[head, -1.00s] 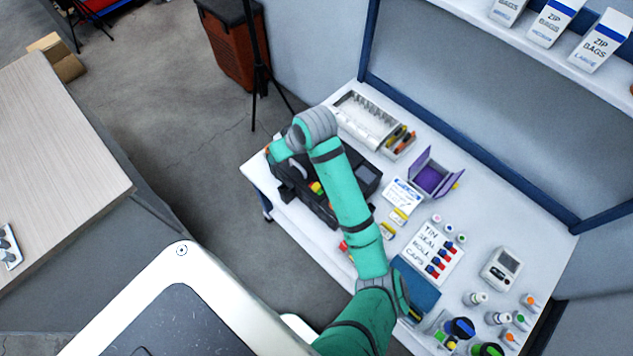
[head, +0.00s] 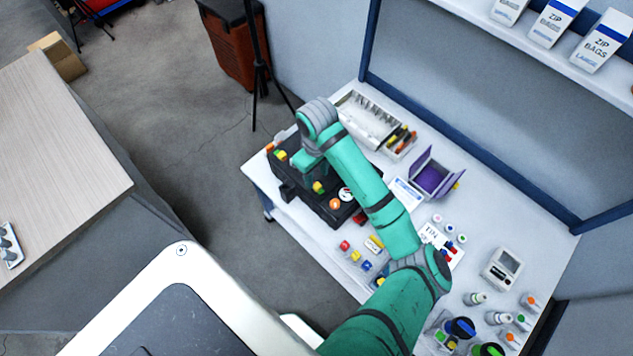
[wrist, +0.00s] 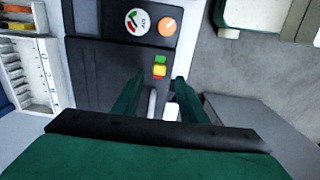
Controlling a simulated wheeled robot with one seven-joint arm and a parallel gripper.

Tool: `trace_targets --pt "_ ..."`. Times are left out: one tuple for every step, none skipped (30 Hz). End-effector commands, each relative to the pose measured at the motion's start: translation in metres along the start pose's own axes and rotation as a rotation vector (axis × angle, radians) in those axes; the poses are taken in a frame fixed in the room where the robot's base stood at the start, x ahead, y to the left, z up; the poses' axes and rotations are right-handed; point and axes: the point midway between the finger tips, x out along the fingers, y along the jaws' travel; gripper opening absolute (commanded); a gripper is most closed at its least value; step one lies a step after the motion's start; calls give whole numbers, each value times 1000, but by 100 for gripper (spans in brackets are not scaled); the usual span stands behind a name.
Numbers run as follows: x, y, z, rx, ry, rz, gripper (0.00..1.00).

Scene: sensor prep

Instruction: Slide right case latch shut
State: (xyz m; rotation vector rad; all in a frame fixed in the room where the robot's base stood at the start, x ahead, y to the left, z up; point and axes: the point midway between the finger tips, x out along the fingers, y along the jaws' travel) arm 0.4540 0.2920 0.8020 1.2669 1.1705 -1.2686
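The black case (head: 284,173) lies on the white bench in the head view, partly covered by my arm. In the wrist view the dark case (wrist: 98,75) shows a round gauge (wrist: 138,21), an orange knob (wrist: 167,26) and a red, yellow and green block (wrist: 160,66). My gripper (wrist: 156,88) is open, its two dark green fingers apart, just below that block in the picture. A pale grey curved bar (wrist: 152,102) shows between the fingers. I cannot tell whether it is the right latch or whether a finger touches it. My palm hides what lies lower.
A white tray (head: 369,121) with orange-handled tools stands behind the case. A purple open box (head: 430,180) is to the right. Small coloured pieces (head: 367,266) lie in front along the bench edge. Open floor lies left of the bench.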

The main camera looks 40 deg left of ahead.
Motion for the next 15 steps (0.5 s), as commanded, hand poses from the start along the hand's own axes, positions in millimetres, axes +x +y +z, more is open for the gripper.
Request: trace_targets --pt "10 0 1 2 -3 -1 39" --pt "15 1 1 3 -2 -1 39" --pt "21 0 1 2 -2 -1 39" --pt "26 0 1 2 -2 -1 39" --pt "30 0 1 2 -1 -1 39" --pt "36 0 1 2 -2 -1 39" --pt "40 0 1 2 -2 0 39" --pt "42 0 0 2 -1 0 39" --pt "46 0 0 2 0 0 39" --pt "49 0 0 1 -1 0 39" --pt "51 0 0 1 -1 0 39" --pt "53 0 0 1 -1 0 39" --pt "54 0 0 1 0 0 39" --pt "55 0 0 0 0 0 39" --pt "56 0 0 0 1 0 39"
